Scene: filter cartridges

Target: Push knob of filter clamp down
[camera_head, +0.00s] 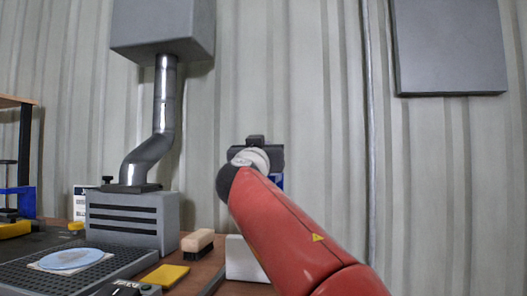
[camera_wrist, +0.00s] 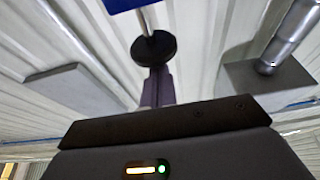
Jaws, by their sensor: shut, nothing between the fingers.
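A black round knob (camera_wrist: 154,47) on a short metal stem shows near the top centre of the wrist view. A blue block (camera_wrist: 130,4) sits at the stem's far end, cut off by the frame edge. My gripper (camera_wrist: 156,76) is shut and empty, its dark fingers pointing at the knob's rim. I cannot tell whether they touch it. The wrist view appears upside down, so the knob seems to stand above the blue part. In the head view a blue patch (camera_head: 277,182) shows behind my red arm, which hides the fingers and knob.
A grey slotted box (camera_head: 130,223) with a metal duct (camera_head: 163,100) stands at left. A brush (camera_head: 197,241), a yellow pad (camera_head: 165,276) and a perforated tray (camera_head: 110,274) with pale blue discs (camera_head: 72,258) lie nearby. A white box (camera_head: 240,262) is partly behind my arm.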

